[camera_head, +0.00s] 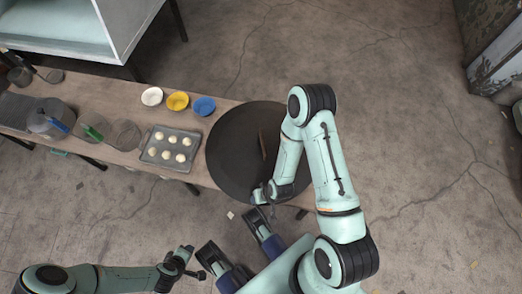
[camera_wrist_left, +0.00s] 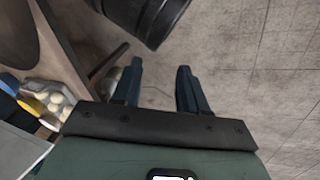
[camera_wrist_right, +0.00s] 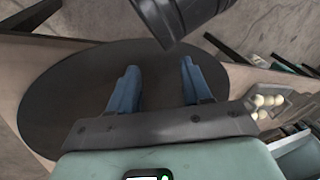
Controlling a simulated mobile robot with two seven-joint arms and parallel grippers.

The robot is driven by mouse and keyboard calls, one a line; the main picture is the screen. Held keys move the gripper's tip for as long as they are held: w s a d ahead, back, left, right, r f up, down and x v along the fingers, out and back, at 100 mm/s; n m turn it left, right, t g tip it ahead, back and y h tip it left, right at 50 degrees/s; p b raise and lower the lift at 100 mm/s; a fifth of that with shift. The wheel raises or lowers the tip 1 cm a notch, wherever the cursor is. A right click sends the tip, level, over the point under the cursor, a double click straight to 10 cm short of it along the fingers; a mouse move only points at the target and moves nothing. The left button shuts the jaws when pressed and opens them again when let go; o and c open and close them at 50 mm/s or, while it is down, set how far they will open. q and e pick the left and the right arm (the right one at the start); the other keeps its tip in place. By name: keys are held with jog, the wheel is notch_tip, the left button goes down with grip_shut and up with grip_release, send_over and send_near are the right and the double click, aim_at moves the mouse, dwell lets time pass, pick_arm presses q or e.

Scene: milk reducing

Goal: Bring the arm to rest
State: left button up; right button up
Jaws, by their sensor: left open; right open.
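My left arm comes in low at the left in the head view, with its gripper (camera_head: 190,262) off the table's front edge. In the left wrist view the left gripper (camera_wrist_left: 158,85) is open, with nothing between its fingers. My right arm is bent over the round dark plate (camera_head: 232,150) at the table's right end. In the right wrist view the right gripper (camera_wrist_right: 160,85) is open and empty, with the plate (camera_wrist_right: 70,105) behind its fingers. Its fingertips are hard to make out in the head view.
The table (camera_head: 120,172) holds a tray (camera_head: 153,157) of several pale round pieces. White (camera_head: 152,96), yellow (camera_head: 178,101) and blue (camera_head: 204,106) bowls stand behind it. Pots stand at left.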

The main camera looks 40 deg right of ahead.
jog(key=s+a+r+g+p, duration=0.1)
jog(key=s+r+p, duration=0.3)
jog(key=r+p, duration=0.5)
jog(key=s+a+r+g+y+p, duration=0.1)
jog(key=s+a+r+g+p, duration=0.1)
jog(key=r+p, duration=0.8)
jog(key=shift+s+a+r+n+g, duration=0.35)
jog(key=shift+s+a, duration=0.3)
jog(key=shift+s, duration=0.5)
pick_arm(q)
jog(key=s+d+r+g, duration=0.1)
jog(key=s+r, duration=0.2)
jog(key=r, duration=0.3)
jog(key=s+d+r+g+h, duration=0.1)
jog(key=s+d+r, duration=0.1)
jog(key=r, duration=0.5)
jog(key=s+d+r+g, duration=0.1)
jog(key=s+r, duration=0.2)
jog(key=r, duration=0.3)
jog(key=shift+s+d+r+m+g, duration=0.15)
jog(key=shift+s+r+m+g, duration=0.15)
jog(key=shift+r+m, duration=0.1)
pick_arm(e)
jog(key=shift+s, duration=0.15)
jog(key=shift+c, duration=0.3)
jog(key=shift+c, duration=0.3)
jog(key=shift+a, duration=0.1)
